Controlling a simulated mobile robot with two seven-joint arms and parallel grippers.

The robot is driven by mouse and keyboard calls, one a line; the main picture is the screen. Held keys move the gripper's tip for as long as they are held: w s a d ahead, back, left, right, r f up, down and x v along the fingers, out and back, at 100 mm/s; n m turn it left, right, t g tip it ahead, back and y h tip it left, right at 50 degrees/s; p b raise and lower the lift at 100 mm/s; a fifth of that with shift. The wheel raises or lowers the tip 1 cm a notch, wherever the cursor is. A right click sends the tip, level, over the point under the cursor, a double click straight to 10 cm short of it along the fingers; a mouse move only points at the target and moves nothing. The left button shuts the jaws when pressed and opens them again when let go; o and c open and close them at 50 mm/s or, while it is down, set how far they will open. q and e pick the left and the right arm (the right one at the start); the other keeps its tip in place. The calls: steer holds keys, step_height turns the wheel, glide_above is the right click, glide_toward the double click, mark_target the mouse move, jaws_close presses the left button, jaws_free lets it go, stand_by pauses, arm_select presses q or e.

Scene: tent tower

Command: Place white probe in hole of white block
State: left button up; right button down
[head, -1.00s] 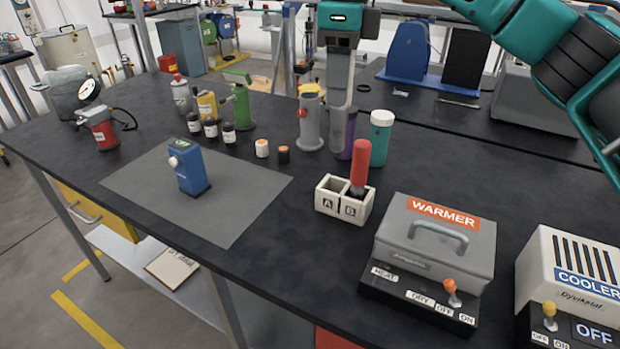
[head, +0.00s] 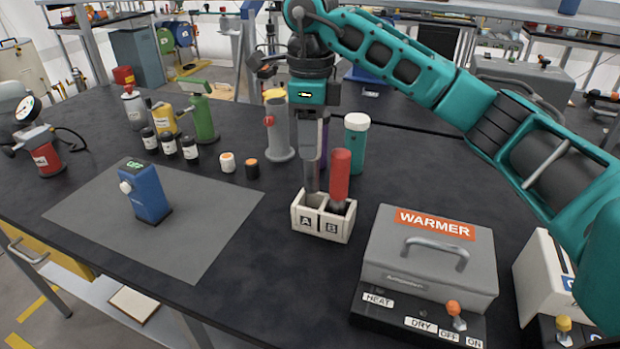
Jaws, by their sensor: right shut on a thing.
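The white block (head: 317,229) stands on the dark bench, with two square holes marked A and B. A red probe (head: 340,175) stands in hole B, its dark lower end inside. My right gripper (head: 311,152) points down above hole A, shut on the white probe, whose body is mostly hidden by the fingers. A dark grey lower end (head: 312,178) shows beneath the fingers, at the opening of hole A. I cannot tell how deep it reaches. My left gripper is not in view.
The grey warmer (head: 385,255) stands close to the right of the block. A grey cylinder with a yellow top (head: 279,140) and a teal bottle with a white cap (head: 355,150) stand behind it. A grey mat (head: 90,215) with a blue device (head: 149,195) lies left.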

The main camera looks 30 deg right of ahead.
mark_target(310, 171)
steer(key=shift+f, duration=3.45)
steer(key=shift+f, duration=0.1)
steer(key=c, duration=0.8)
jaws_free()
steer(key=shift+o, duration=0.2)
step_height(310, 171, up, 12)
steer(key=shift+r+p, duration=0.15)
steer(key=shift+p, duration=0.25)
